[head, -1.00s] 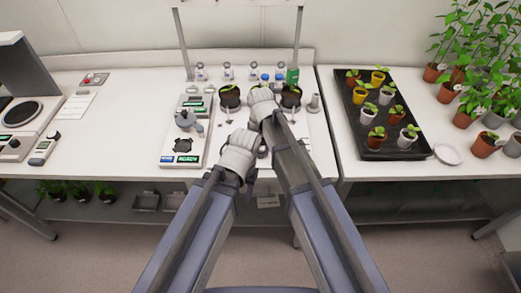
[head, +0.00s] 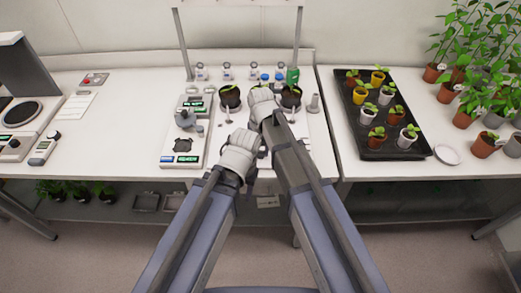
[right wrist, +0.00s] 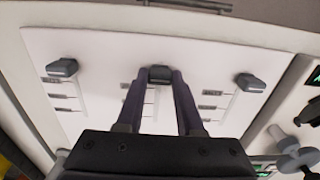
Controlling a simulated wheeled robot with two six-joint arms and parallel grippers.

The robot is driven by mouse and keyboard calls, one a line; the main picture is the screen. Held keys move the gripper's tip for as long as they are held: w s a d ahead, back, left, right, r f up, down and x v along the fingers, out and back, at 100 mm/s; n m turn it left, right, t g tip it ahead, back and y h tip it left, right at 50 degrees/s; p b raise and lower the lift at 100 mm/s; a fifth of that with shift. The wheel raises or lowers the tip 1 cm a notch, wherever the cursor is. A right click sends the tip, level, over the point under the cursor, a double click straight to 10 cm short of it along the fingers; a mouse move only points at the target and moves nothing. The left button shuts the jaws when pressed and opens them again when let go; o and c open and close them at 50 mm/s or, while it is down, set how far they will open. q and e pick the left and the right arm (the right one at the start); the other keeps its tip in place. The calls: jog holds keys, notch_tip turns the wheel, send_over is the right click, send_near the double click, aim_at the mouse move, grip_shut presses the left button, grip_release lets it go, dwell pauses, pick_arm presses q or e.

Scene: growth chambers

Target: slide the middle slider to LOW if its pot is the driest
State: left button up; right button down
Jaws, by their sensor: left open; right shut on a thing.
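In the right wrist view a white panel (right wrist: 100,40) carries three dark slider knobs. The middle slider (right wrist: 159,73) sits between the fingers of my right gripper (right wrist: 160,82), which is shut on it. The other knobs, one at the left (right wrist: 62,68) and one at the right (right wrist: 249,82), stand roughly level with it. Small labels beside the tracks are too small to read. In the head view my right gripper (head: 262,104) covers the panel's middle. Two dark pots, a left one (head: 230,97) and a right one (head: 291,97), show beside it. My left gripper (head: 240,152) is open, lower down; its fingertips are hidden.
A device with a green display (head: 183,145) stands left of the panel. Small bottles (head: 228,72) stand behind the pots. A black tray (head: 350,128) of potted seedlings lies on the right bench, with a white saucer (head: 447,154) beside it.

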jog(key=shift+w, duration=1.6)
jog(key=shift+s, duration=0.1)
jog(key=c, duration=0.5)
grip_release()
jog(key=shift+r, duration=0.15)
notch_tip(320, 180, up, 8)
jog(key=p, duration=0.8)
jog(key=shift+f, duration=0.2)
